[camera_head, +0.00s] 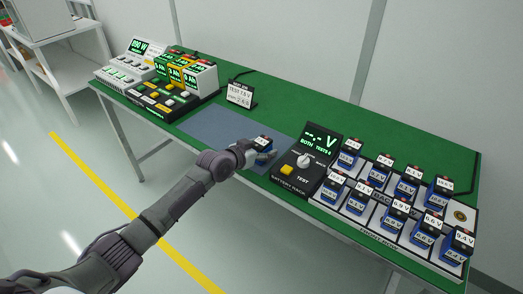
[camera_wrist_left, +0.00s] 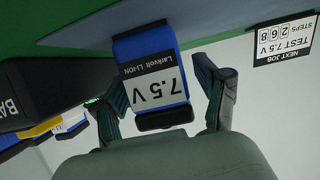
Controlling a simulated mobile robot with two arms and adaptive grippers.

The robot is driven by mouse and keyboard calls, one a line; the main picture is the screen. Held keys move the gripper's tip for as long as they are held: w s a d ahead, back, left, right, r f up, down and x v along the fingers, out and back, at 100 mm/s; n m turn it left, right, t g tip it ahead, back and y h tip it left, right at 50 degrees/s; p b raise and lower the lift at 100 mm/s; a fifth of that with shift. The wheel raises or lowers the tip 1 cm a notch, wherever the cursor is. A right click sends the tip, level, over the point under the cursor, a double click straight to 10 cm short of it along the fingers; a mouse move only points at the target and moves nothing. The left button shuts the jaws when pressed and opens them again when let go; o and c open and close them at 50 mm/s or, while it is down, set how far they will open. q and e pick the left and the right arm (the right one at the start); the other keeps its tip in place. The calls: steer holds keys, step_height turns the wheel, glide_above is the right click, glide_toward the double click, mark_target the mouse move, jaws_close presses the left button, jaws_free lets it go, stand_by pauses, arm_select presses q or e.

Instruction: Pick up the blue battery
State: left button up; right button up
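A blue battery (camera_wrist_left: 150,50) with a white 7.5 V label and a black end stands between the fingers of my left gripper (camera_wrist_left: 160,85) in the left wrist view. It sits a little off centre and slightly tilted to the fingers. A narrow gap shows beside the right-hand finger; the left-hand finger is close to or touching it. In the head view the battery (camera_head: 263,141) is at my left gripper (camera_head: 262,152), over the grey-blue mat (camera_head: 215,125). Whether its base touches the mat is hard to tell. My right gripper is not in view.
A black battery tester (camera_head: 300,175) with a knob and yellow button stands right of the mat. A rack (camera_head: 385,215) with several blue batteries lies beyond it. A job sign (camera_head: 240,94) stands behind the mat, and a control console (camera_head: 165,95) at the left.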

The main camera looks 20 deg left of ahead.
arm_select(q)
jaws_close()
steer(key=shift+r, duration=0.1)
